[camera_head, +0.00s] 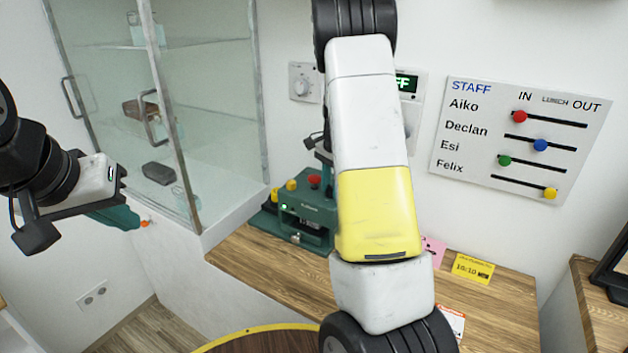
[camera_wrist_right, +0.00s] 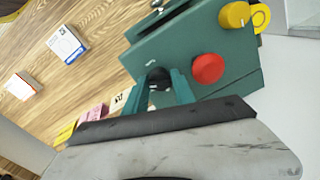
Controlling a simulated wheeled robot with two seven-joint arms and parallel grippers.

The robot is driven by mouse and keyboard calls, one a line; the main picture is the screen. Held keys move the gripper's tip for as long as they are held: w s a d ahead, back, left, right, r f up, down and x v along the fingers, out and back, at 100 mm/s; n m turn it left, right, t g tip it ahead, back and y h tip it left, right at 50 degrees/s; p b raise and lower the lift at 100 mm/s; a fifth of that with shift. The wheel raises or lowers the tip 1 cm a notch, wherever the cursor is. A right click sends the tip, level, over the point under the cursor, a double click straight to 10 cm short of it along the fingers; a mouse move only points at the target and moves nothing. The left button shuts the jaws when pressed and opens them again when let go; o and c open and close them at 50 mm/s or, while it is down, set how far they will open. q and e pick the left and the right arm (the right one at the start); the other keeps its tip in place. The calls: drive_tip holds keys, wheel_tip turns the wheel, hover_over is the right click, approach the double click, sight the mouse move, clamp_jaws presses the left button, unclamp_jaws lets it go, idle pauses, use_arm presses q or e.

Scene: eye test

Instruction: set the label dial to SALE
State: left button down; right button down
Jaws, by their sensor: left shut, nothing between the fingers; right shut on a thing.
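The teal label machine (camera_head: 290,222) stands on the wooden counter in the head view, with a small green light on its front. It also shows in the wrist view (camera_wrist_right: 185,45), with a red knob and yellow knobs. My right gripper (camera_wrist_right: 160,95) is shut on a small black dial (camera_wrist_right: 159,75) on the machine's face. The fingers cover part of the dial, and its setting and lettering are too small to read. In the head view my right arm hides the machine's right side. My left gripper (camera_head: 122,217) is shut and empty at the left, away from the machine.
A glass cabinet (camera_head: 185,110) stands behind on the left. A staff board (camera_head: 520,140) with coloured sliders hangs on the wall at right. A yellow card (camera_head: 472,268) and a pink card (camera_head: 434,250) stand on the counter.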

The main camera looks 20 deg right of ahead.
drive_tip(key=shift+d, duration=0.1)
idle(0.3)
drive_tip(key=c, duration=1.1)
unclamp_jaws()
drive_tip(key=shift+o, duration=0.2)
drive_tip(key=r, duration=0.7)
drive_tip(key=shift+s+r, duration=0.25)
drive_tip(key=shift+r, duration=0.15)
